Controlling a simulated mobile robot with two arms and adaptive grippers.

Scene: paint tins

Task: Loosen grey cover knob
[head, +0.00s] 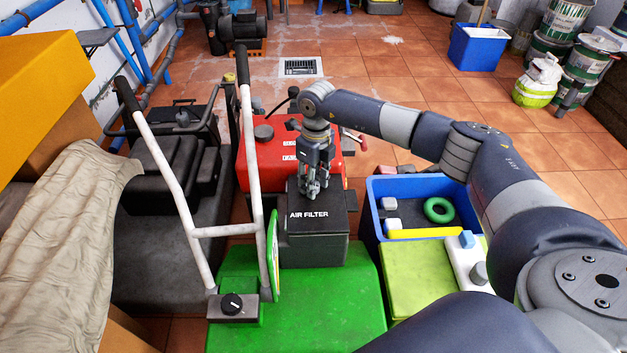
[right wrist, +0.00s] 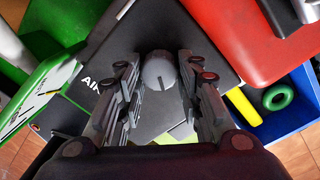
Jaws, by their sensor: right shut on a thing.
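The grey cover knob (right wrist: 158,72) stands on the dark box labelled AIR FILTER (head: 314,247). My right gripper (head: 314,188) points down over the top of the box, shut on the knob, with one finger on each side. In the head view the fingers mostly hide the knob. My left gripper is not in view.
The box sits on a green machine body (head: 350,312) with a white handle (head: 178,180) at its left. A red tank (head: 262,160) is behind. A blue crate (head: 375,215) with a green ring (head: 438,218) stands at the right.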

